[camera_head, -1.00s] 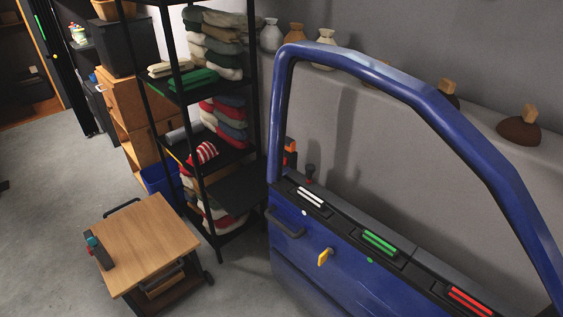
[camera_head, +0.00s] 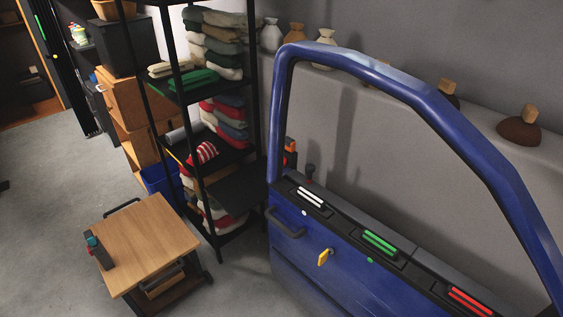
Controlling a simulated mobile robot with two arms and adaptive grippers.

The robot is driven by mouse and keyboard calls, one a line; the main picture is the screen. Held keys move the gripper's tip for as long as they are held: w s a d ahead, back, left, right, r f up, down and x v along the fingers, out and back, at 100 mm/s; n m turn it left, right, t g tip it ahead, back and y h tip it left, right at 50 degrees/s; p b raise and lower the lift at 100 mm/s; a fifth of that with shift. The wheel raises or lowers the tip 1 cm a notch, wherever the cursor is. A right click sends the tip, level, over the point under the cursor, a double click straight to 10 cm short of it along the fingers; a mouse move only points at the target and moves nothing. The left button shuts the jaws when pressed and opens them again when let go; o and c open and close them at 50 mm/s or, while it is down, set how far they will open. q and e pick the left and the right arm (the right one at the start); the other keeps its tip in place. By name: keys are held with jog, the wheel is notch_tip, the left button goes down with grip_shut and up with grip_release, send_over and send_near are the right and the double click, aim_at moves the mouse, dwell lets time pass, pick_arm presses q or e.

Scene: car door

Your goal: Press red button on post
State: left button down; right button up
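I cannot make out a red button on a post for certain. Neither of my grippers is in view.
A blue car door (camera_head: 300,245) stands at the right, with white, green and red bars along its sill. A small wooden-topped cart (camera_head: 155,237) stands at lower left, before a black shelf rack (camera_head: 257,100) with folded clothes. Grey floor (camera_head: 50,200) is clear at the left.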

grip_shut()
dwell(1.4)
